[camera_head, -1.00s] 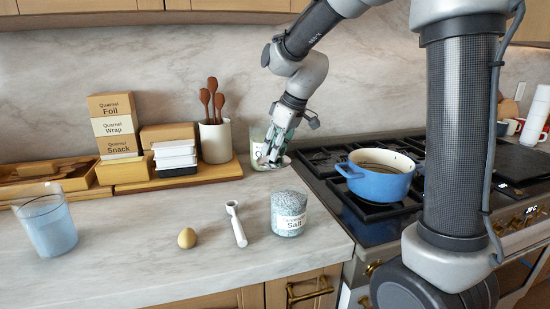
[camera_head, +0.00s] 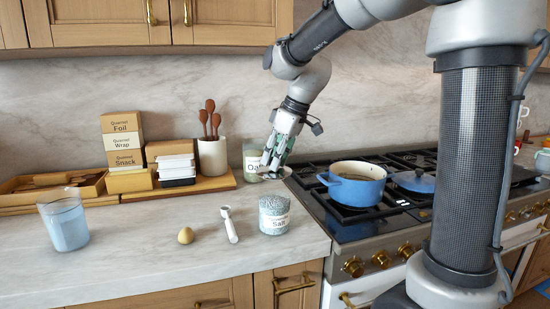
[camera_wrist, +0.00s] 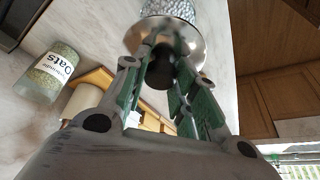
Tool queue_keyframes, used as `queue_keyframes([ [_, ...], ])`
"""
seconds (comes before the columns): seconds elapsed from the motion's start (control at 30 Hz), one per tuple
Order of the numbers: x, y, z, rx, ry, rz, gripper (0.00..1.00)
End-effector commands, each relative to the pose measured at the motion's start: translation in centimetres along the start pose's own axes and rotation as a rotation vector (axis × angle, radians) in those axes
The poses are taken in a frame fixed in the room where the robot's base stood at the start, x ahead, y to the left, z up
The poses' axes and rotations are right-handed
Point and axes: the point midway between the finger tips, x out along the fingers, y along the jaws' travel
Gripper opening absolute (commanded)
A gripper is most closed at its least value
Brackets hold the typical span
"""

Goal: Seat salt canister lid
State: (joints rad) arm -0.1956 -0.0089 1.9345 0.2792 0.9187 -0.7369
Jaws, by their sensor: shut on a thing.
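The salt canister (camera_head: 274,222) stands upright on the counter near its right end, a glass jar of speckled grey-white contents. Its speckled side shows at the top of the wrist view (camera_wrist: 172,8). My gripper (camera_head: 270,168) hangs above and behind the canister, apart from it in the head view. It is shut on the lid, a shiny metal disc (camera_wrist: 190,42) with a dark knob between the fingers in the wrist view (camera_wrist: 160,72). In the head view the lid (camera_head: 282,172) is a thin pale disc under the fingers. The lid partly hides the canister in the wrist view.
An oats jar (camera_head: 250,156) stands behind my gripper, beside a utensil crock (camera_head: 212,157). A white scoop (camera_head: 229,224), an egg (camera_head: 186,236) and a blue cup (camera_head: 64,224) stand left of the canister. The stove with a blue pot (camera_head: 356,190) is at the right.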

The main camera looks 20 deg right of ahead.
Motion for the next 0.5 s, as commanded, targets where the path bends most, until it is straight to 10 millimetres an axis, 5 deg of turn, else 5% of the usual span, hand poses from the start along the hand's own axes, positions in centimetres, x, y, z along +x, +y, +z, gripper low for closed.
queue_keyframes([
  [0.5,3.2,0.0,1.3,0.0,-0.001,0.001,0.0],
])
